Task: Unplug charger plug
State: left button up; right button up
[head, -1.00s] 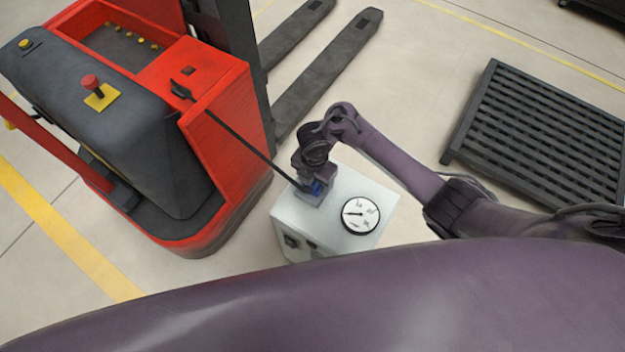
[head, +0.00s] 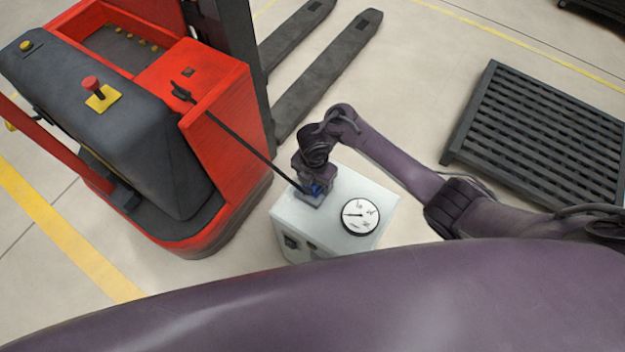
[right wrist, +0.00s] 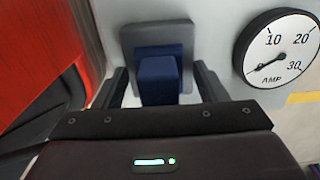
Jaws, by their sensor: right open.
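The blue charger plug (right wrist: 158,82) sits in a grey socket plate (right wrist: 185,36) on the white charger box (head: 345,186). In the head view the plug (head: 317,188) is partly hidden by my right gripper (head: 310,192). In the right wrist view the fingers of my right gripper (right wrist: 160,90) stand open on either side of the plug, with a gap visible on both sides. A black cable (head: 240,143) runs from the red forklift to the plug area. My left gripper is not in view.
The red forklift (head: 215,95) stands left of the charger box. A round ammeter (head: 360,217) is on the box top, right of the plug. A dark slatted pallet (head: 540,130) lies at the right. Open floor lies between box and pallet.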

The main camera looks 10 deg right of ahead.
jog(key=shift+c, duration=0.2)
jog(key=c, duration=1.2)
jog(key=shift+r+p, duration=3.05)
jog(key=shift+p, duration=0.2)
jog(key=shift+c, duration=0.2)
